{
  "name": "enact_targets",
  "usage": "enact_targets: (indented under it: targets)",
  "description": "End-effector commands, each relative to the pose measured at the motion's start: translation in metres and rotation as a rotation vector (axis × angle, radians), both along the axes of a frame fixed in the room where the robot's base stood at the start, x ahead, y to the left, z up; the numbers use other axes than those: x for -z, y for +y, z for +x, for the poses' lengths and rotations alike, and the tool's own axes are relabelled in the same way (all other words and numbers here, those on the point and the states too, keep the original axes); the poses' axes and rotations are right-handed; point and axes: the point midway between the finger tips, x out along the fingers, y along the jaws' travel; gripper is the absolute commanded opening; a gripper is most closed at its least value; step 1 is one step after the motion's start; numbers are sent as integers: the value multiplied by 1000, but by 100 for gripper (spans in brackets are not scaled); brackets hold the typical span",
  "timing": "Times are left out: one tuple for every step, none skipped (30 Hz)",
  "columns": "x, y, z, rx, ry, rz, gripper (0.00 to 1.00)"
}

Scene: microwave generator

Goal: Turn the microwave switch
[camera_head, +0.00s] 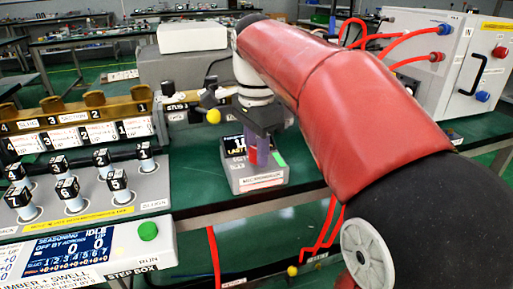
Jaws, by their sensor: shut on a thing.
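A small grey box (243,184) with a dark display on top stands near the front edge of the green bench, in the middle of the view. I take it to be the microwave unit. My gripper (261,157) points down onto its top, right of the display, with its fingers shut on the switch there. The switch is mostly hidden by the fingers, so its angle cannot be told. A red patch and a green patch show beside the fingers.
A control box with several numbered black-capped knobs (67,190) stands at left, with a step box (147,250) in front of it. A white cabinet (455,60) with red hoses stands at back right. Red cables hang below the bench edge.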

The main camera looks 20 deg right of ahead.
Motion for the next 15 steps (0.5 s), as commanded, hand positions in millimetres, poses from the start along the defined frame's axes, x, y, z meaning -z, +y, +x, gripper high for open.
enact_targets:
  targets:
    - [-1, 0, 0, 2, -2, 0, 7]
    - [-1, 0, 0, 2, -2, 0, 7]
    - [-1, 0, 0, 2, -2, 0, 7]
    - [-1, 0, 0, 2, -2, 0, 7]
    - [-1, 0, 0, 2, -2, 0, 7]
    - [-1, 0, 0, 2, -2, 0, 7]
    - [-1, 0, 0, 2, -2, 0, 7]
    - [-1, 0, 0, 2, -2, 0, 34]
    - [-1, 0, 0, 1, -2, 0, 39]
    - [-1, 0, 0, 1, -2, 0, 43]
    - [-1, 0, 0, 1, -2, 0, 47]
    - [0, 0, 0, 1, -2, 0, 52]
    - [0, 0, 0, 1, -2, 0, 52]
    - [0, 0, 0, 0, -2, 0, 52]
    - [0, 0, 0, 0, -2, 0, 52]
